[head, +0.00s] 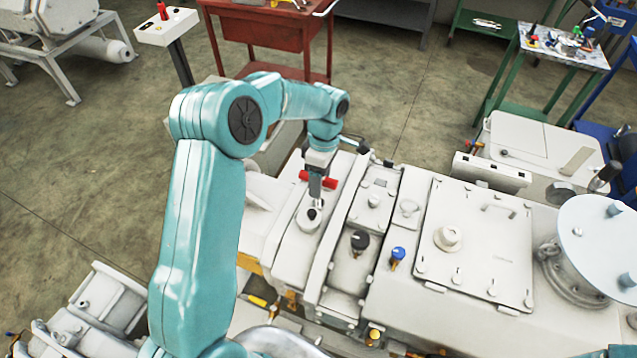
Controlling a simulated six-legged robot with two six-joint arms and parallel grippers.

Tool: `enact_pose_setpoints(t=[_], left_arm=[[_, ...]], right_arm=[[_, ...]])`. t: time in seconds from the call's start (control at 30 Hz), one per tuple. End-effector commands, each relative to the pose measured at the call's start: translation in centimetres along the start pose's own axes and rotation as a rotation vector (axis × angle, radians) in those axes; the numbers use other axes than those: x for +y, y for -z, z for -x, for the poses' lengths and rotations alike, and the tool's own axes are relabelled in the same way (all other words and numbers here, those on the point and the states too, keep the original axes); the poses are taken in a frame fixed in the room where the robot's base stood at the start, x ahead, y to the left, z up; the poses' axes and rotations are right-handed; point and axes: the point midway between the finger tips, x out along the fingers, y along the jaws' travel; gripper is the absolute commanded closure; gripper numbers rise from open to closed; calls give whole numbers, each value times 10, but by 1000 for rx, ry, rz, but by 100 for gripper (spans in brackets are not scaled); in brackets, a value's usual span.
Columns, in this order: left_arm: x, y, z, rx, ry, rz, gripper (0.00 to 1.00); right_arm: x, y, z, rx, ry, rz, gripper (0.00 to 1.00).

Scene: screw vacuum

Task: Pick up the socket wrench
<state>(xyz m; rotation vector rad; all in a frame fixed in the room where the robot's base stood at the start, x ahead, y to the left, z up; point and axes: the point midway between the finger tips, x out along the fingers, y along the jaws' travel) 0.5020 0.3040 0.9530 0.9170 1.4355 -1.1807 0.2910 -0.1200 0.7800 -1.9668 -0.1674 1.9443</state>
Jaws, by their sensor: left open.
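My left arm comes in from the left, and its gripper (316,203) points down over the left part of the pale machine (277,264). The gripper is open, though its fingers look small and close together from here. A small dark-topped fitting (311,214) is right at the fingertips; I cannot tell whether they touch it. A red piece (330,182) shows beside the gripper. I cannot clearly make out a socket wrench; part of the area is hidden behind my arm and gripper. My right gripper is not in view.
The machine's top carries a black knob (359,240), a blue knob (398,254) and a bolted cover plate (465,262). A red cart (265,27) stands behind, and a green-legged table (577,52) with tools is at the back right. Open floor lies between.

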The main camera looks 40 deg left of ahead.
Motion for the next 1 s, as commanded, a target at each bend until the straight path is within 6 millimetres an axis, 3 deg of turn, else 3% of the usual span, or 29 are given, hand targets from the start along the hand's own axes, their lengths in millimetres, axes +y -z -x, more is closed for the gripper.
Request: enact_pose_setpoints(t=[0.03,0.13,0.2,0.5,0.67,0.83,1.0], left_arm=[[0,0,0,0,0,0,51],[0,0,0,0,-1,0,84],[0,0,1,0,-1,0,100],[0,0,2,-1,-2,0,100],[-1,0,12,-1,-5,0,100],[-7,0,43,0,-9,0,100],[-17,-1,95,-2,-10,0,100]], right_arm=[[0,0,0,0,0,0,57],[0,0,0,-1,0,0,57],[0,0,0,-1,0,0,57],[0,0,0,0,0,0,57],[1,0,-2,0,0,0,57],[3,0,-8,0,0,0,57],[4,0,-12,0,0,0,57]])
